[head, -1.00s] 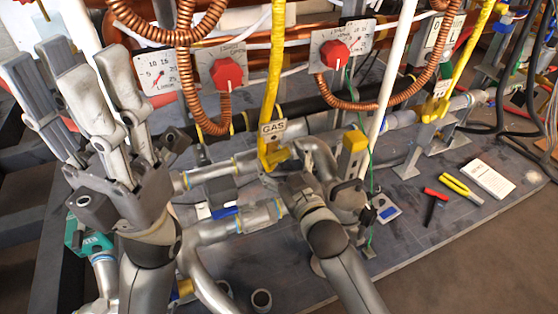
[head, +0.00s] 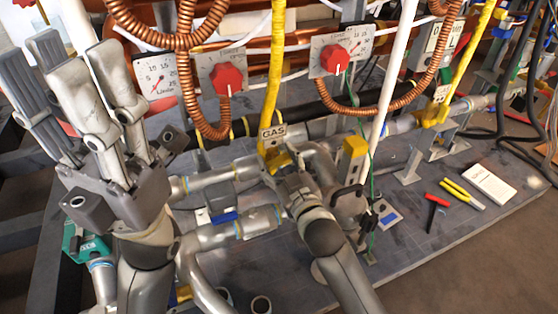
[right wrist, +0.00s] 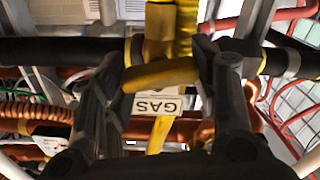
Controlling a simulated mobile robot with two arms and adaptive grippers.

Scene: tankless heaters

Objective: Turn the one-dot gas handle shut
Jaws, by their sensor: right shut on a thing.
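A yellow gas handle (head: 282,160) sits at the foot of the yellow gas pipe (head: 275,80), by a "GAS" tag (head: 272,132). In the right wrist view the handle (right wrist: 160,75) lies crosswise between my fingers, with the upside-down tag (right wrist: 158,104) below it. My right gripper (head: 287,172) is shut on this handle; it also shows in the right wrist view (right wrist: 162,85). I cannot make out any dot marks on the handle. My left gripper (head: 80,60) is open and empty, fingers pointing up, at the left of the head view.
Red knobs (head: 227,79) on white plates and coiled copper tubes stand behind. A yellow block (head: 354,146) and a white pipe (head: 392,70) are right of my right gripper. A second yellow pipe (head: 470,50) stands further right. Pliers (head: 462,194) lie on the grey board (head: 400,225).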

